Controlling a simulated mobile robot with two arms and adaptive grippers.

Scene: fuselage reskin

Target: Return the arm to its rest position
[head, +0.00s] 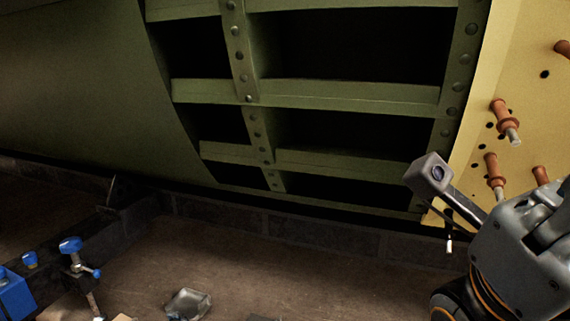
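My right arm (525,245) comes in at the lower right, in front of the yellow panel. A small grey block with a dark lens (430,175) sticks out from it towards the upper left. Below the block is a thin dark part with a pale tip (449,243), perhaps part of my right gripper. Its fingers are not clear, so I cannot tell whether it is open or shut, and I see nothing held. My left arm and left gripper are not in view.
The green fuselage frame (345,95) has dark open bays and riveted ribs. A yellow skin panel (520,75) with copper-coloured fasteners (505,120) stands close to my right arm. A blue-topped clamp (72,246) and a small clear tray (188,303) are at lower left. The middle floor is clear.

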